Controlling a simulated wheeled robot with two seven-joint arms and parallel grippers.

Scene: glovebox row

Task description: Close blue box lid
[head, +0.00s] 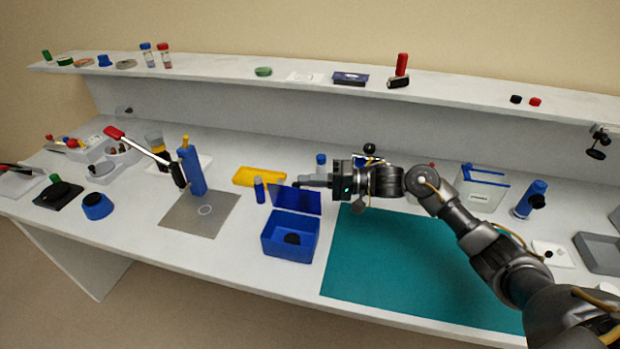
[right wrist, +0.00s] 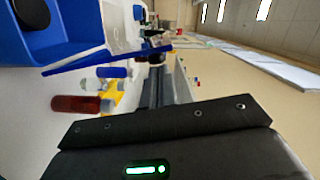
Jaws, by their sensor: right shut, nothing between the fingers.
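The blue box (head: 286,252) stands open on the bench, left of the teal mat, with a round dark item (head: 292,239) inside. Its blue lid (head: 298,201) is raised along the far edge. My right gripper (head: 303,182) is shut and empty, its fingers pointing left at the lid's upper edge. I cannot tell whether they touch the lid. In the right wrist view the box (right wrist: 75,28) is at the upper left and the shut fingers (right wrist: 157,85) are near the middle. My left gripper is not in view.
The teal mat (head: 400,270) is mostly clear. A small blue bottle (head: 259,190) and a yellow tray (head: 258,175) stand left of and behind the lid. A grey plate (head: 185,222) with a blue upright device (head: 191,167) is further left. A shelf (head: 220,75) runs along the back.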

